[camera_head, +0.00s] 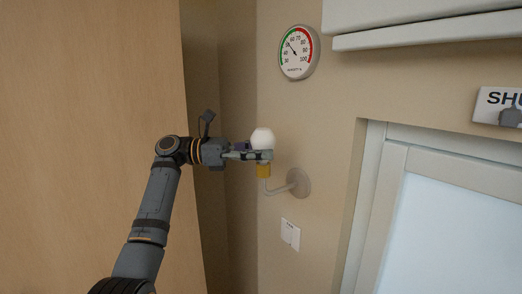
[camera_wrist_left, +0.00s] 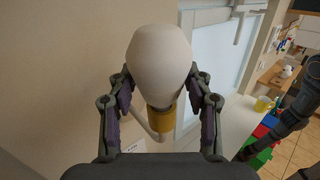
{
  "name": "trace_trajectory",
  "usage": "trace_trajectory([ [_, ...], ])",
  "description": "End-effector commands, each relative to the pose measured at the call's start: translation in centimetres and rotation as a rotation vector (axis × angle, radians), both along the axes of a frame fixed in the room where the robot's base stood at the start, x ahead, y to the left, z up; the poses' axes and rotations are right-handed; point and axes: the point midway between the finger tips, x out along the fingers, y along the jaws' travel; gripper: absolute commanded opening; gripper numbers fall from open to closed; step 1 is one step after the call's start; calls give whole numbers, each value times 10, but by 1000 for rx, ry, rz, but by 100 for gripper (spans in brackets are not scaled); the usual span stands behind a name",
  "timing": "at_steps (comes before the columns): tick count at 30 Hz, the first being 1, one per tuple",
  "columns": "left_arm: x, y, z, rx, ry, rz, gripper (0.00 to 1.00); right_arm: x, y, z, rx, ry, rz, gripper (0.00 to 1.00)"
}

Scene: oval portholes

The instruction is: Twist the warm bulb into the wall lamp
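The white bulb (camera_head: 262,138) stands upright just above the yellow socket (camera_head: 263,171) of the wall lamp (camera_head: 299,183), whose bent arm comes out of a round wall plate. My left gripper (camera_head: 262,155) reaches in from the left at the bulb's lower part. In the left wrist view, the bulb (camera_wrist_left: 159,62) sits between the two fingers of my left gripper (camera_wrist_left: 160,84), which close on its sides. The socket (camera_wrist_left: 166,118) shows beneath it. The bulb's base is hidden, so I cannot tell how deep it sits.
A round dial gauge (camera_head: 299,52) hangs above the lamp, and a white switch plate (camera_head: 290,234) is below it. A framed window (camera_head: 450,230) is to the right, under a white cabinet (camera_head: 420,25). A wooden panel (camera_head: 90,100) fills the left.

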Motion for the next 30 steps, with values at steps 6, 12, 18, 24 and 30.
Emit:
trace_trajectory([
  [6,0,0,0,0,0,0,73,0,0,0,0,0,0,40],
  [12,0,0,0,1,1,1,73,0,0,0,0,0,0,40],
  [18,2,25,-1,2,1,4,73,0,-1,0,-1,0,0,40],
  [24,3,75,-2,1,2,5,73,0,0,0,0,0,0,40],
  [30,4,110,-4,1,2,3,73,0,0,0,0,0,0,40],
])
